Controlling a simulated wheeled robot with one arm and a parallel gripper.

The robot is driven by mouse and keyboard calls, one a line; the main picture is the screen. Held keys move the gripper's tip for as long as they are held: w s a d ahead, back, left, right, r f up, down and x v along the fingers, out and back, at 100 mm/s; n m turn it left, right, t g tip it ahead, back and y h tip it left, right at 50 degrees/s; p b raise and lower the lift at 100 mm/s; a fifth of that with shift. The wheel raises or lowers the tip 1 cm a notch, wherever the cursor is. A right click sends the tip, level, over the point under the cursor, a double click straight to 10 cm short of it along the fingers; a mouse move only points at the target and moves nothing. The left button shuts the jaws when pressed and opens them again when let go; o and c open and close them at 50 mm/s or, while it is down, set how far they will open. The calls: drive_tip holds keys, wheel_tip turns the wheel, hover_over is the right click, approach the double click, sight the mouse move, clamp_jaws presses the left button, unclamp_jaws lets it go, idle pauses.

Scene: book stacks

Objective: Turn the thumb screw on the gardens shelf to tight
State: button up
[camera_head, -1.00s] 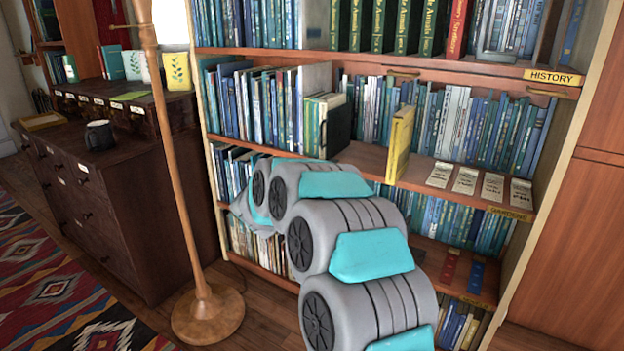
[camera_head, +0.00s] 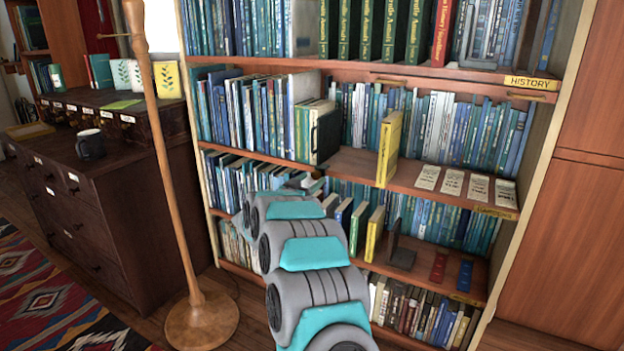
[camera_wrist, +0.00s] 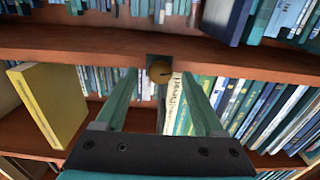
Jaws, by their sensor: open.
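A round brass-coloured thumb screw (camera_wrist: 160,71) sits on a dark plate at the front edge of a wooden shelf board in the wrist view. My gripper (camera_wrist: 157,76) is open, with one green finger on each side of the screw in the picture. Gaps show between the screw and both fingers; I cannot tell how far the tips are from it in depth. The gardens shelf (camera_head: 350,163) carries a yellow label (camera_head: 495,212) at its right end. In the head view my arm hides the screw, and my gripper cannot be made out clearly.
A yellow book (camera_head: 389,148) and several paper cards (camera_head: 452,182) stand and lie on the gardens shelf. A black bookend (camera_head: 402,248) stands on the shelf below. A wooden pole stand (camera_head: 202,322) rises left of the shelves, near a dark cabinet (camera_head: 125,215).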

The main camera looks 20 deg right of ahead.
drive_tip(key=shift+w+d, duration=0.45)
drive_tip(key=shift+c, duration=0.3)
clamp_jaws()
